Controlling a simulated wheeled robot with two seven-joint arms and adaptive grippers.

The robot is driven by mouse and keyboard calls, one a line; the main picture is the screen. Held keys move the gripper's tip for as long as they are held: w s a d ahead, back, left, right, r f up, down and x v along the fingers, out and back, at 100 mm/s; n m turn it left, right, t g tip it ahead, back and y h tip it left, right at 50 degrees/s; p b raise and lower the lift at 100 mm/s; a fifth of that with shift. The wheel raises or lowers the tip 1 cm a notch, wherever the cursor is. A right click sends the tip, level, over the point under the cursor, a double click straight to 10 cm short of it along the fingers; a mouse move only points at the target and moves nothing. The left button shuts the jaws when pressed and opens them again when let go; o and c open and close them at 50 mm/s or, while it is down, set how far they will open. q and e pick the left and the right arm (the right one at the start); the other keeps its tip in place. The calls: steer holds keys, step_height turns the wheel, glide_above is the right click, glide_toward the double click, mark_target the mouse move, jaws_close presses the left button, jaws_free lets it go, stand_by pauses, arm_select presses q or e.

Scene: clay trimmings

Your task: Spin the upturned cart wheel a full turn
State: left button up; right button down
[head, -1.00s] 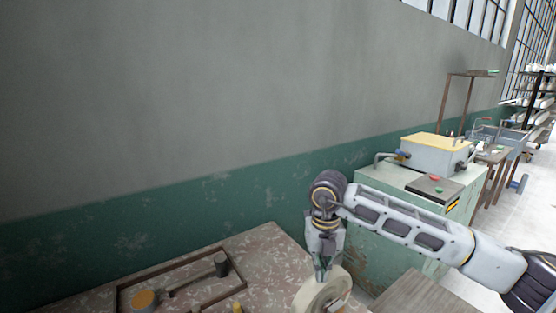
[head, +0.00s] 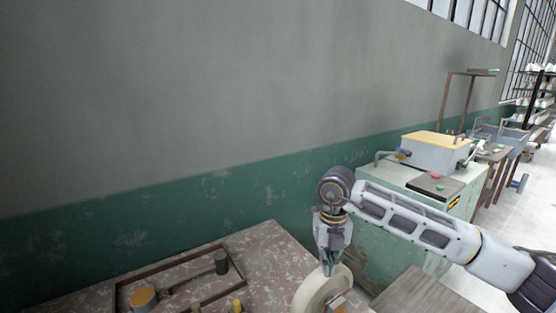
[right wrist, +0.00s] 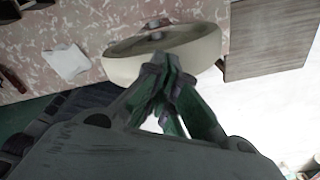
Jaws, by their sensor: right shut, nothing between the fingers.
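The cart wheel (head: 314,291) is a cream disc at the right edge of the speckled worktop, cut off by the bottom of the head view. In the right wrist view the wheel (right wrist: 196,52) shows its pale rim and a grey hub with a bolt. My right gripper (head: 329,270) points down at the wheel's upper rim. In the right wrist view its fingertips (right wrist: 165,62) are closed together with nothing between them, at the near side of the rim. I cannot tell whether they touch it. My left gripper is not in view.
The worktop (head: 268,252) holds a wooden frame (head: 195,257) with a dark knob and an orange-topped round piece (head: 143,298). A green cabinet (head: 372,240) stands behind my right arm. A wooden surface (head: 418,293) lies right of the wheel.

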steer(key=w+d, duration=0.1)
steer(key=d, duration=0.1)
steer(key=shift+w+d, duration=0.3)
steer(key=shift+w, duration=0.05)
steer(key=shift+r, duration=0.1)
steer(key=shift+w+d+r+p, duration=0.15)
steer(key=shift+r+p, duration=0.1)
steer(key=shift+r, duration=0.25)
steer(key=shift+w+d+r+p, duration=0.15)
steer(key=shift+r+p, duration=0.1)
steer(key=shift+r, duration=0.25)
steer(key=shift+d+r, duration=0.1)
steer(key=shift+r, duration=0.1)
steer(key=shift+s, duration=0.1)
stand_by(0.5)
steer(key=shift+s+a, duration=0.6)
steer(key=shift+a, duration=0.3)
steer(key=shift+s+a, duration=0.55)
steer(key=shift+a, duration=0.4)
steer(key=shift+s+a, duration=0.6)
steer(key=shift+a, duration=0.3)
steer(key=shift+r, duration=0.1)
